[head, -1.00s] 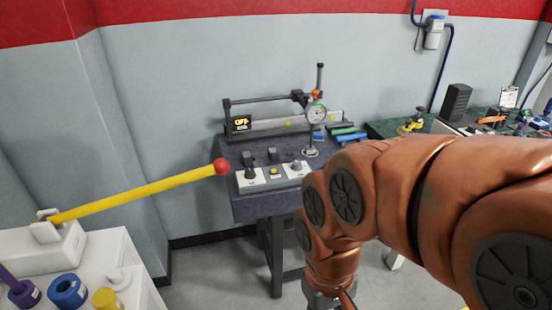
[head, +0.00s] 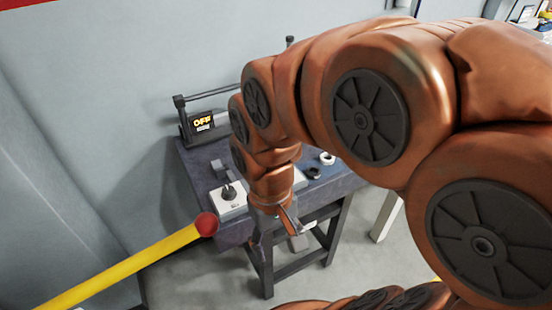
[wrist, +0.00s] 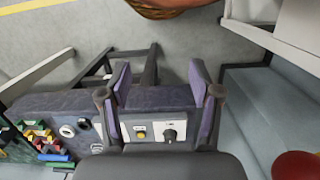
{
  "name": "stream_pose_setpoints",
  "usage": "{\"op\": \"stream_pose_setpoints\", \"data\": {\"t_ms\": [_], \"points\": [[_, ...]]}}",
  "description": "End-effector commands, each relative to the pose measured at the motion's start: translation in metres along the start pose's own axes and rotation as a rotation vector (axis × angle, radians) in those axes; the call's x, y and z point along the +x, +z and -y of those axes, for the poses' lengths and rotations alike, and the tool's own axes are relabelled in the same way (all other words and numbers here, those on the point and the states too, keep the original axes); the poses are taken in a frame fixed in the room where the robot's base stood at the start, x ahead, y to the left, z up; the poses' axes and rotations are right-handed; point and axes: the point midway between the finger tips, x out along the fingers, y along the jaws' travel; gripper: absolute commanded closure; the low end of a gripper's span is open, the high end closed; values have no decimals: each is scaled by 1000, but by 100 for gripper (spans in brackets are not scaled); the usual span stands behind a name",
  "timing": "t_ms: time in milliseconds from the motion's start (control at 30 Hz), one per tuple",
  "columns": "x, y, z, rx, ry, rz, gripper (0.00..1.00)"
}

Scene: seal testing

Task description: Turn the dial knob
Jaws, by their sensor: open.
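The control panel (head: 232,207), a pale box with knobs, sits on the front of a dark bench. Its left dark dial knob (head: 229,192) shows in the head view; my arm hides the rest. In the wrist view the panel (wrist: 155,132) appears between and beyond my fingers, with a dark dial knob (wrist: 170,135) and a yellow button (wrist: 141,136). My gripper (wrist: 158,82) is open and empty, its two fingers spread wide. In the head view my gripper (head: 288,222) hangs near the bench's front edge, right of the left knob, apart from it.
A yellow bar (head: 130,265) with a red ball end (head: 206,224) reaches in from the left, close to the panel in the head view. The ball also shows in the wrist view (wrist: 297,166).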

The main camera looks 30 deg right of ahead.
Motion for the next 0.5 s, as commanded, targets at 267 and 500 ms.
{"op": "stream_pose_setpoints", "data": {"t_ms": [267,500], "points": [[-21,-88,-20,240,-11,-26,36],[-24,-162,-53,463,-22,-51,36]]}}
